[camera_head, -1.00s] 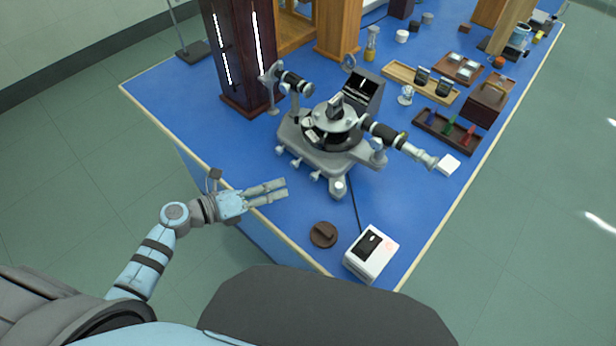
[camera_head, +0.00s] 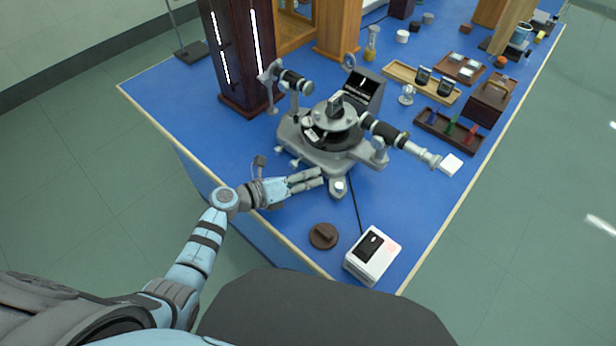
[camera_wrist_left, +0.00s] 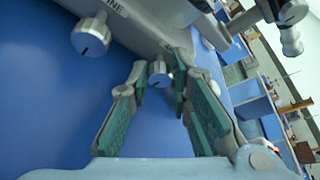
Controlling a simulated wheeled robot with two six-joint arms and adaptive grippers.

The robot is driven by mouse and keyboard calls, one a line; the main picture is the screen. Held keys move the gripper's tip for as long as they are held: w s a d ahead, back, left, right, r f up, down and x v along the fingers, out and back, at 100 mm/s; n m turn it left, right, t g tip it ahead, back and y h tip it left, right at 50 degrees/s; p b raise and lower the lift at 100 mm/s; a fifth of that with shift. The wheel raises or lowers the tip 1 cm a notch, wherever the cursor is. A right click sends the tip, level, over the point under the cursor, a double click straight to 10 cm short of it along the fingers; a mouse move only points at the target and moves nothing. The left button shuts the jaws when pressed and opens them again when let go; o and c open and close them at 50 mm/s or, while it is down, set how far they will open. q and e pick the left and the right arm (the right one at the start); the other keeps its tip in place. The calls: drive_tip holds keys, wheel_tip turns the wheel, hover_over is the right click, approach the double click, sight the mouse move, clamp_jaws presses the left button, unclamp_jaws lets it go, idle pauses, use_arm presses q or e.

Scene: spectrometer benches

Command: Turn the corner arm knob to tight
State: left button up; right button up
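The grey spectrometer (camera_head: 325,150) stands on the blue bench, with small knobs along its near side and a rounded corner arm (camera_head: 339,188) at its near end. My left gripper (camera_head: 322,178) is beside this corner. In the left wrist view its green-padded fingers (camera_wrist_left: 160,80) are open. A small grey knob (camera_wrist_left: 159,74) with a dark mark shows between and beyond the fingertips, not clearly touched. A larger knob (camera_wrist_left: 91,36) with a dark line is to the left, near lettering that ends in "INE". I cannot tell which knob is the corner arm's. My right gripper is not in view.
A brown round block (camera_head: 323,235) and a white box (camera_head: 372,256) with a dark panel sit on the bench to the near right of the gripper. A dark tower (camera_head: 238,60) stands behind at left.

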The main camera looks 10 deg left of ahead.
use_arm(q)
clamp_jaws()
